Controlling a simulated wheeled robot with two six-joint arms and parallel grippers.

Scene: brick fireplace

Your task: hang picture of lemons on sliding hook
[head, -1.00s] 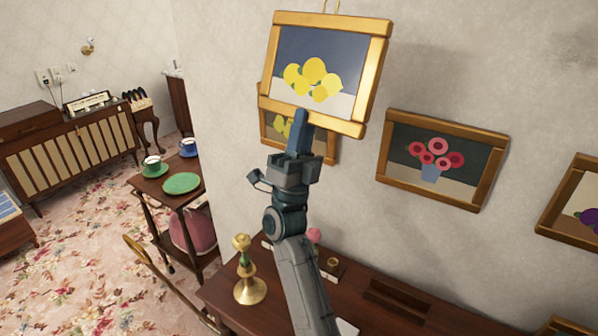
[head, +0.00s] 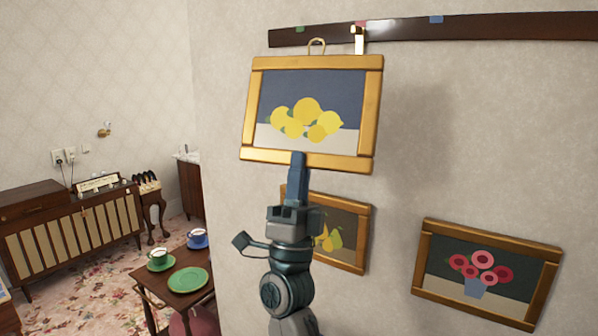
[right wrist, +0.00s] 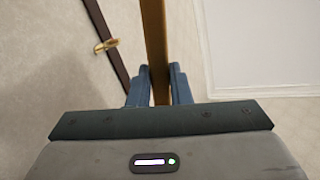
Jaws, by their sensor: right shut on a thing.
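The picture of lemons (head: 310,112) has a gold frame and a hanging loop (head: 317,46) at its top. My right gripper (head: 298,165) is shut on its lower frame edge and holds it up, close to upright, before the wall. In the right wrist view the frame (right wrist: 155,50) stands edge-on between the two fingers. The sliding hook (head: 358,40) is brass and sits on a dark rail (head: 460,27), above and to the right of the loop in the head view. The hook also shows in the right wrist view (right wrist: 105,46). The loop and hook look apart. My left gripper is not in view.
A pear picture (head: 345,232) hangs behind and below my right gripper, and a flower picture (head: 486,272) hangs at the right. The rail carries green, pink and blue (head: 436,19) marks. A small table with cups and a green plate (head: 188,280) stands at lower left.

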